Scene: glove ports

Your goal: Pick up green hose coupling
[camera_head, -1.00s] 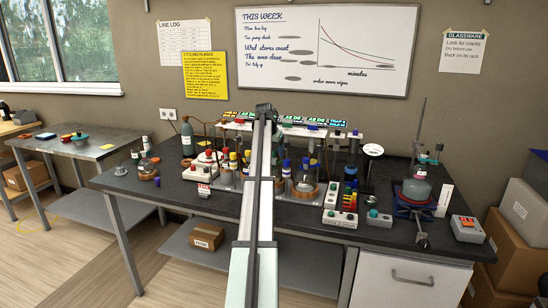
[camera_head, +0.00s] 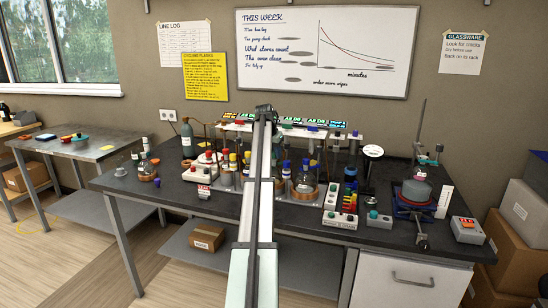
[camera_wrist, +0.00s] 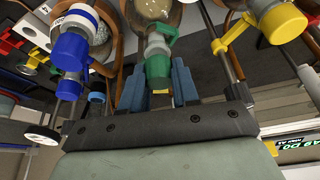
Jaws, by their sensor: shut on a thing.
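The green hose coupling (camera_wrist: 158,66) shows in the middle of the wrist view, below a pale translucent fitting on a round glass vessel (camera_wrist: 155,8). My gripper (camera_wrist: 159,82) has its two blue fingers on either side of the coupling and is shut on it. A small yellow piece shows just below the coupling, between the fingers. In the camera_head view my arm stands in front of the bench middle and hides my gripper and the coupling.
In the wrist view a blue coupling (camera_wrist: 72,50) is close on the left and a yellow coupling (camera_wrist: 282,22) is at the upper right, with thin rods nearby. The dark bench (camera_head: 180,200) is crowded with glassware around my arm.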

